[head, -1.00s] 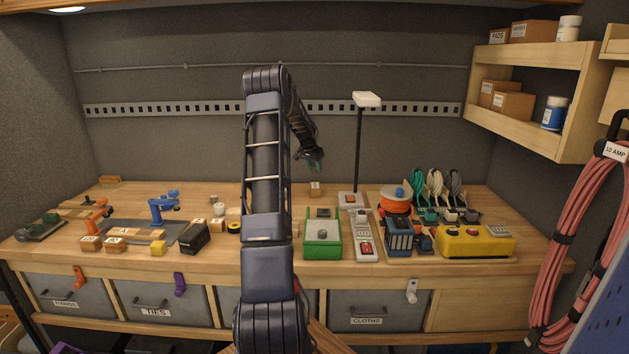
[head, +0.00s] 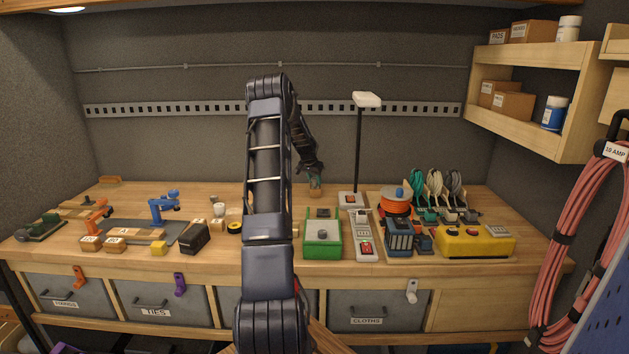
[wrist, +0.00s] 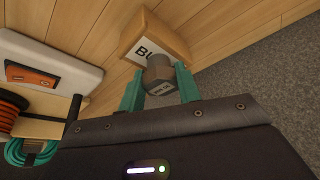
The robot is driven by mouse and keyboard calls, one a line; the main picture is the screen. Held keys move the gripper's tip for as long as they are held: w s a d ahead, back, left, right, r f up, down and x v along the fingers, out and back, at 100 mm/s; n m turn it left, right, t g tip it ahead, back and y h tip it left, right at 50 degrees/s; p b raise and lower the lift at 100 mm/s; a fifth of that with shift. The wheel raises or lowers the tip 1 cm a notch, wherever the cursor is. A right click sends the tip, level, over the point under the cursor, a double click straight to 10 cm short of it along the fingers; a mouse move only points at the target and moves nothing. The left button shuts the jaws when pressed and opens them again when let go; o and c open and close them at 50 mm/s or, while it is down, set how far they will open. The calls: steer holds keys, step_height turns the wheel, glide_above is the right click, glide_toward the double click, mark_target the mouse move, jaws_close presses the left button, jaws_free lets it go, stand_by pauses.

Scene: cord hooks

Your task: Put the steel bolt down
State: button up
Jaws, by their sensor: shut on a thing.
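The steel bolt (wrist: 158,72) is a dark grey piece with a hex head, seen in the wrist view between two green fingertips. My gripper (wrist: 160,86) is shut on it. In the head view my gripper (head: 316,179) hangs low over the back middle of the workbench; the bolt is too small to make out there. A wooden block with a white label starting "BU" (wrist: 150,42) is just beyond the bolt in the wrist view. I cannot tell whether the bolt touches it. The same block (head: 315,192) shows right below my gripper in the head view.
The lamp's white base (head: 350,199) with its thin post stands close right of the block. An orange cord reel (head: 396,207) is further right. A green box (head: 323,238) and a power strip (head: 362,235) lie in front. The bench behind the block looks clear.

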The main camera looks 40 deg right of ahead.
steer(key=o, duration=1)
steer(key=v, duration=1.2)
